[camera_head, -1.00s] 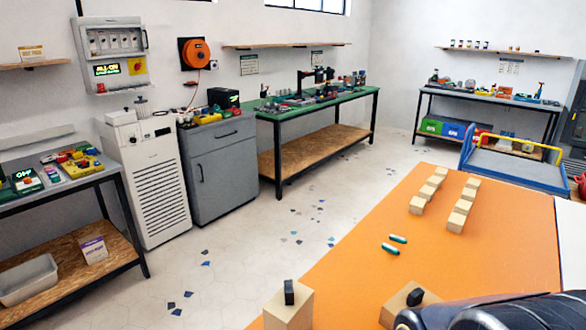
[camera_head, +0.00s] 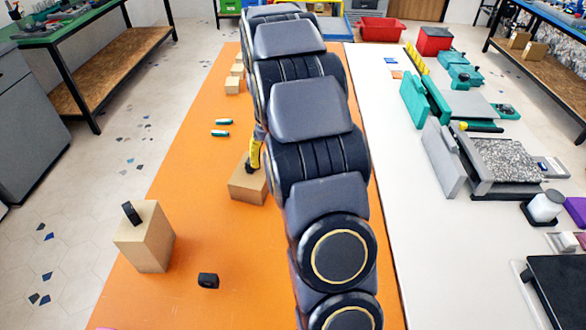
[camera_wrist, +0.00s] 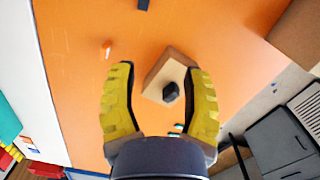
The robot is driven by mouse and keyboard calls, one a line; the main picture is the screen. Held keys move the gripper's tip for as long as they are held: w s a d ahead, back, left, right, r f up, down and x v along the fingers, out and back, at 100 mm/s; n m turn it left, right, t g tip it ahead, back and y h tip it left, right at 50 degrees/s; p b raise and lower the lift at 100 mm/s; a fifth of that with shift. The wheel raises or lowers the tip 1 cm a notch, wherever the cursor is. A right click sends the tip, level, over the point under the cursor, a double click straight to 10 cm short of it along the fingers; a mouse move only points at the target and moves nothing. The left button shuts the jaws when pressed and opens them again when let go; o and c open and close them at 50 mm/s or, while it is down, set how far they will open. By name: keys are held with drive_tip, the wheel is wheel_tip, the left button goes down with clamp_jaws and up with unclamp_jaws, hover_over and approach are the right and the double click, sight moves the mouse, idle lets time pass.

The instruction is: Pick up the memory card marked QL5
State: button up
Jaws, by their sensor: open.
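No marking QL5 can be read in either view, so I cannot tell which item bears it. A small dark item stands on a wooden block (camera_head: 146,240) at the left of the orange surface (camera_head: 190,190). Another dark item (camera_wrist: 170,92) is on a second block (camera_head: 248,186), which lies between and beyond my fingers in the wrist view. A black item (camera_head: 208,281) lies on the orange surface. My gripper (camera_wrist: 160,70) is open, with nothing visibly held. In the head view one yellow finger (camera_head: 254,152) shows just above the second block; my arm hides the rest.
Two small teal-and-white items (camera_head: 221,127) lie beyond the second block. More wooden blocks (camera_head: 233,84) stand farther back, partly behind my arm. On the white surface at right are teal devices (camera_head: 424,100) and a grey speckled plate (camera_head: 505,160). The front left orange area is mostly clear.

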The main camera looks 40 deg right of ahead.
drive_tip(key=d+f+m, duration=0.1)
drive_tip(key=d+f, duration=0.3)
drive_tip(key=d, duration=0.1)
drive_tip(key=d+f+m, duration=0.1)
drive_tip(key=d+f, duration=0.4)
drive_tip(key=d, duration=0.1)
drive_tip(key=d+f+m, duration=0.1)
drive_tip(key=d+f, duration=0.4)
drive_tip(key=shift+w+d+f+t, duration=0.2)
drive_tip(key=shift+w+d+t, duration=0.1)
wheel_tip(320, 180, down, 2)
drive_tip(key=shift+f, duration=0.2)
drive_tip(key=f, duration=0.3)
drive_tip(key=a+f, duration=0.1)
drive_tip(key=f, duration=0.1)
drive_tip(key=shift+f, duration=0.25)
drive_tip(key=shift+w, duration=0.1)
clamp_jaws()
